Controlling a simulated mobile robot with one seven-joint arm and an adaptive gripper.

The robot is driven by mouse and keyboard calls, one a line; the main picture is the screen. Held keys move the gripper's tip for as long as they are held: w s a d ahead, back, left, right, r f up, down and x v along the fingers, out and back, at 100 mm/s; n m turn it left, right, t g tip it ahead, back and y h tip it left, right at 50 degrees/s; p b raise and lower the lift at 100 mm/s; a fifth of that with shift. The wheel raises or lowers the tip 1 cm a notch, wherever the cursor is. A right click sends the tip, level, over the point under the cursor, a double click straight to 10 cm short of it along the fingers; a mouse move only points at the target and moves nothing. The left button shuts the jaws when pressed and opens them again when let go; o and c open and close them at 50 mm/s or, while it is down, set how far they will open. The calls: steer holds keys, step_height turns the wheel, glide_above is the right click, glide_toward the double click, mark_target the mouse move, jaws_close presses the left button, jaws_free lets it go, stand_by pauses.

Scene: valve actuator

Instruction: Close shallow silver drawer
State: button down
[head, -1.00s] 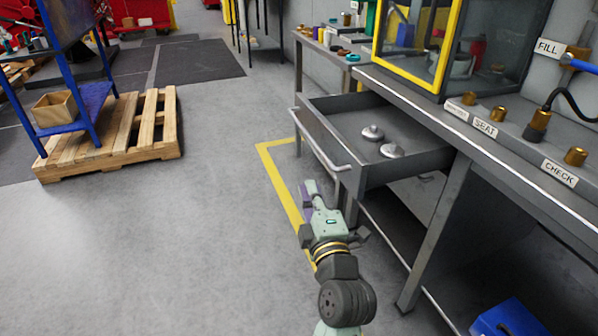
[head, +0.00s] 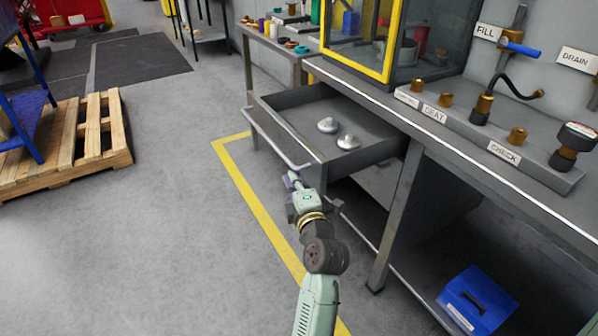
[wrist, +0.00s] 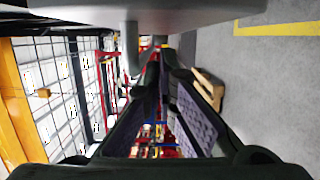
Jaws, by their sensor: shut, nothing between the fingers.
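The shallow silver drawer (head: 283,139) is pulled out from under the grey workbench in the head view, and two silver knob-like parts lie inside it. A light bar handle (head: 277,140) runs along its front. My gripper (head: 292,180) is just in front of the drawer's near front corner, close to the handle's near end. In the wrist view the gripper (wrist: 165,72) has its fingertips together and nothing between them.
The workbench (head: 385,103) carries brass valve fittings (head: 517,136) and a yellow-framed case (head: 388,40). A blue box (head: 477,299) sits on the lower shelf. A wooden pallet (head: 92,135) lies at left. The floor between is clear.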

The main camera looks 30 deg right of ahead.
steer(key=shift+d, duration=0.75)
